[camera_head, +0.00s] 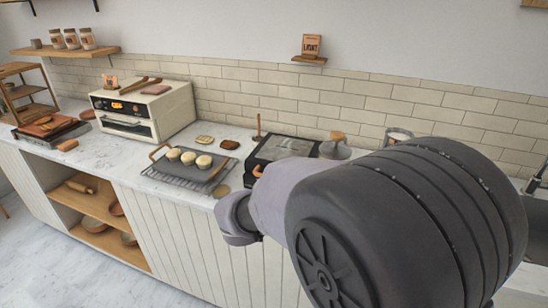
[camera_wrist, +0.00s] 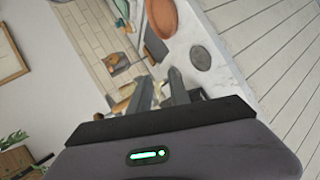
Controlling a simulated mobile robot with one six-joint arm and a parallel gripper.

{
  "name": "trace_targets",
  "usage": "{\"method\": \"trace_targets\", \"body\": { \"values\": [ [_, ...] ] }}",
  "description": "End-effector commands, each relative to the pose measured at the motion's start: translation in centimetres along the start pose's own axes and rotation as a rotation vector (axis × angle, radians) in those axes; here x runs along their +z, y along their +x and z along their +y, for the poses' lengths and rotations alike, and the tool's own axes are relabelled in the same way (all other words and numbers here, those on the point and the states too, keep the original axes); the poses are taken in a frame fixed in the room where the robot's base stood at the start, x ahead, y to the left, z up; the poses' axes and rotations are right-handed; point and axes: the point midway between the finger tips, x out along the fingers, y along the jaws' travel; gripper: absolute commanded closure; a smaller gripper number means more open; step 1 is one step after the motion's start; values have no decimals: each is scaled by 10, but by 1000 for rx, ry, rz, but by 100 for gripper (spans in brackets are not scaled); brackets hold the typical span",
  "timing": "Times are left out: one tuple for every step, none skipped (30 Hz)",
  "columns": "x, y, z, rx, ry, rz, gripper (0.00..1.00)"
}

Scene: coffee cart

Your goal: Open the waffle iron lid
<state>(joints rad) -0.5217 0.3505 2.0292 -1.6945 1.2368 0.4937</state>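A dark, boxy appliance with a grey top panel and an orange-brown handle, which looks like the waffle iron (camera_head: 284,146), stands on the counter in the head view. Its lid looks shut, and my arm covers its lower right part. My gripper (camera_wrist: 162,90) shows in the wrist view with its two dark fingers apart and nothing visibly held between them. In the head view my arm crosses the right foreground, and the fingers cannot be made out. I cannot pick out the waffle iron for sure in the wrist view.
Left of the waffle iron, a dark rack (camera_head: 173,175) holds several pale round pieces. A cream oven (camera_head: 145,112) stands farther left. A lidded pot (camera_head: 335,147) is on the right. The counter's front edge is clear.

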Motion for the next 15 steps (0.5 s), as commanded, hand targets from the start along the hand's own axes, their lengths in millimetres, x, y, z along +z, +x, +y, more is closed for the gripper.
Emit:
{"method": "trace_targets", "body": {
  "values": [
    [-47,0,-28,80,-104,107,77],
    [-73,-3,-42,127,-152,175,77],
    [-103,-9,-62,176,-205,260,77],
    [-120,-14,-75,204,-235,314,77],
    [-134,-19,-86,224,-258,359,77],
    [-147,-24,-98,244,-282,404,77],
    [-154,-27,-104,255,-293,428,77],
    [-159,-28,-108,261,-300,445,77],
    [-163,-27,-110,266,-305,456,77],
    [-166,-25,-111,268,-306,460,77],
    [-168,-20,-110,268,-306,460,77],
    [-171,-12,-109,268,-306,458,77],
    [-174,-6,-107,268,-305,457,77],
    [-177,2,-106,268,-306,456,77],
    [-183,13,-104,268,-306,455,77]
  ]
}}
